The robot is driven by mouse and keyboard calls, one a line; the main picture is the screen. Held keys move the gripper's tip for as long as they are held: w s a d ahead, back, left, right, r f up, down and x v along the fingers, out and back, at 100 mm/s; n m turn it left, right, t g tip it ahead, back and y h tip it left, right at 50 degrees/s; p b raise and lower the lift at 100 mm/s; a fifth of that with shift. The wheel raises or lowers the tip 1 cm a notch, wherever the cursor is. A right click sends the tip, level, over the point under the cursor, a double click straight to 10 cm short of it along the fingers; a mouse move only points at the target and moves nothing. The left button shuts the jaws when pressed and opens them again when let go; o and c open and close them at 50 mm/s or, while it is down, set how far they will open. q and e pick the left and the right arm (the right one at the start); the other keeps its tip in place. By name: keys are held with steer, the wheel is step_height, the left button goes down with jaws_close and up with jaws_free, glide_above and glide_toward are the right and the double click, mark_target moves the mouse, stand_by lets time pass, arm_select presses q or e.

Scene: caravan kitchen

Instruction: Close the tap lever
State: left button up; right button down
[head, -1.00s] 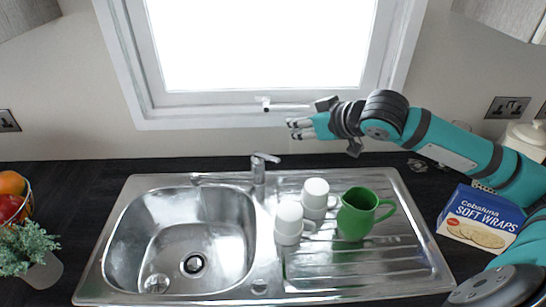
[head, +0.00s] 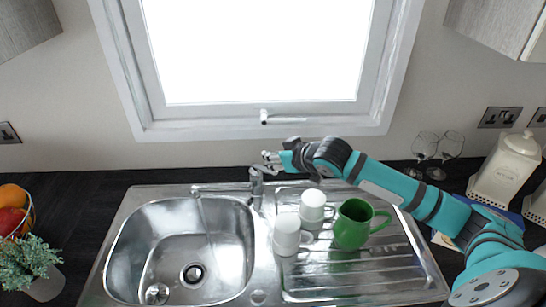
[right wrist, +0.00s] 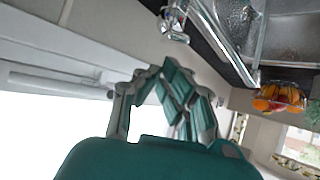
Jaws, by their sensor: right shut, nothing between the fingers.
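The chrome tap (head: 257,187) stands at the back edge of the sink, its spout reaching left over the bowl. Its lever (head: 264,170) points up and to the right, at the tips of my right gripper (head: 268,159). My right gripper is shut and empty, beside and slightly above the lever; I cannot tell whether they touch. In the right wrist view, the tap (right wrist: 174,24) shows at the top, beyond the fingers (right wrist: 163,72). My left gripper is not in view.
Two white mugs (head: 287,236) and a green jug (head: 352,226) stand on the drainer (head: 395,268), below my right forearm. The window frame (head: 265,130) is close behind the gripper. A fruit basket (head: 14,214) and plant (head: 30,260) are at left.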

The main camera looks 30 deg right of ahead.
mark_target(276, 172)
steer(key=shift+s+d+f, duration=0.1)
steer(key=shift+s+f, duration=0.1)
steer(key=shift+f, duration=0.2)
steer(key=shift+w+f, duration=0.1)
steer(key=f+t+b, duration=0.1)
steer(key=b, duration=0.2)
steer(key=s+f+t+b, duration=0.1)
steer(key=b, duration=0.2)
steer(key=shift+s+d+f+t+y, duration=0.1)
steer(key=shift+s+f+t+y, duration=0.1)
steer(key=shift+f+t+y, duration=0.15)
steer(key=shift+s+r, duration=0.2)
steer(key=shift+r, duration=0.1)
